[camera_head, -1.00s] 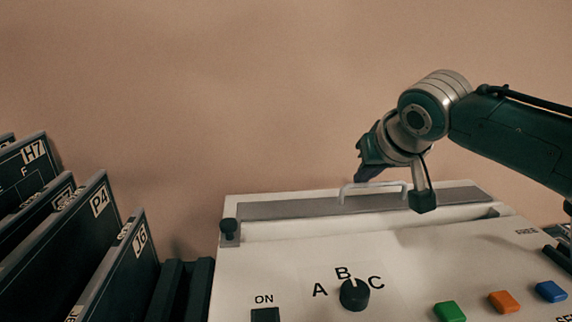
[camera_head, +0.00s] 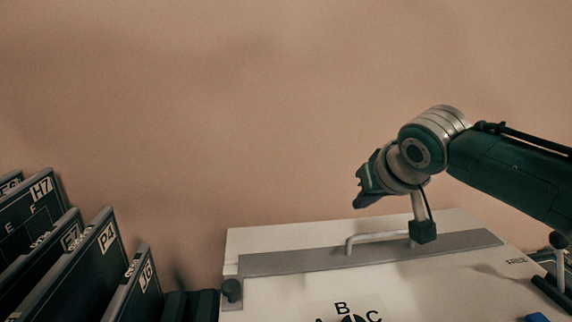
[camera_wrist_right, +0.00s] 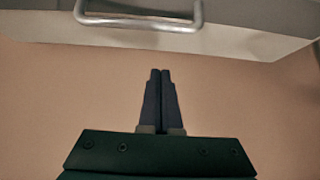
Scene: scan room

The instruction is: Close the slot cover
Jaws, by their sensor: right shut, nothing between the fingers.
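The slot cover (camera_head: 290,262) is a long grey strip across the back of the white console, with a pale bar handle (camera_head: 372,238). In the head view it lies about level with the console top, and I see no open gap along its front edge. My right gripper (camera_head: 358,203) is shut and empty, above and behind the handle, not touching it in the head view. In the right wrist view the shut fingertips (camera_wrist_right: 160,72) point toward the handle (camera_wrist_right: 140,24), with space between them. My left gripper is out of view.
The console (camera_head: 270,300) carries a dark knob (camera_head: 232,290) at the cover's left end, a dial (camera_head: 354,319) and a blue button (camera_head: 537,317). Dark labelled plates (camera_head: 75,270) stand at the left. The wall behind is bare.

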